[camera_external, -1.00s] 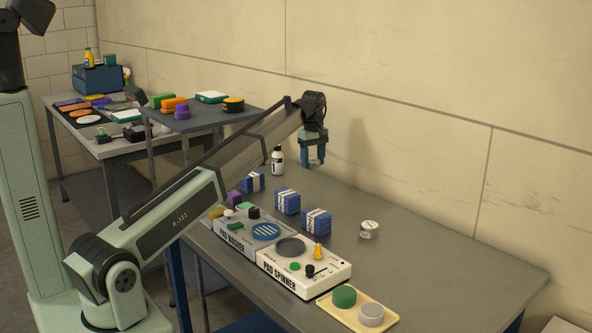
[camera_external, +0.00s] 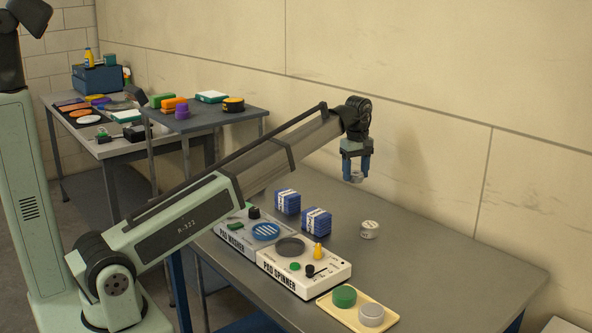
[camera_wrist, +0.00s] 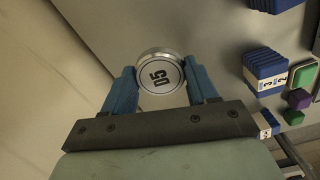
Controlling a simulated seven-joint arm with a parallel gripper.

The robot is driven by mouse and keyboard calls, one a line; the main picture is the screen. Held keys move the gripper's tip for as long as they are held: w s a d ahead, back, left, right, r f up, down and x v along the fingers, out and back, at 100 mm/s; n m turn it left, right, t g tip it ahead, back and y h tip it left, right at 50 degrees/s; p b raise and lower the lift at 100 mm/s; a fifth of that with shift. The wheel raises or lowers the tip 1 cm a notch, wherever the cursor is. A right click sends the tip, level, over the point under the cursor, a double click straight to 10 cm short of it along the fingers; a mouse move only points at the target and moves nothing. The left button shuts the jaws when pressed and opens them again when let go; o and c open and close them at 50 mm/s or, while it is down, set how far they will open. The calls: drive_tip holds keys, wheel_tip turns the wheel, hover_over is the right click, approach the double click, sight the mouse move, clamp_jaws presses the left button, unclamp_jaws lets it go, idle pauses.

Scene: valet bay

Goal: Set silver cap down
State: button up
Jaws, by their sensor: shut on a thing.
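My gripper (camera_external: 356,172) hangs above the grey table (camera_external: 420,265), near the wall side, with its blue fingers pointing down. It is shut on the silver cap (camera_external: 356,177), a small round metal piece low between the fingertips and clear of the table. In the wrist view the silver cap (camera_wrist: 158,74) shows its pale round face, with dark characters that look like "05", and a shiny silver rim. The blue fingers press on its sides. A small white-topped silver tin (camera_external: 369,229) stands on the table, below and slightly right of the gripper.
Two blue strapped stacks (camera_external: 316,221) stand left of the tin. The pad washer (camera_external: 232,238) and pad spinner (camera_external: 318,285) line the front edge. A yellow tray (camera_external: 346,316) holds a green and a grey disc. The table's right part is clear.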

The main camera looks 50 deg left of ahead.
sight(353, 210)
drive_tip(key=shift+n, duration=0.5)
drive_tip(key=shift+f, duration=5)
drive_tip(key=shift+f, duration=0.1)
drive_tip(key=o, duration=1)
drive_tip(key=shift+o, duration=0.2)
wheel_tip(353, 210, up, 12)
drive_tip(key=shift+r, duration=0.1)
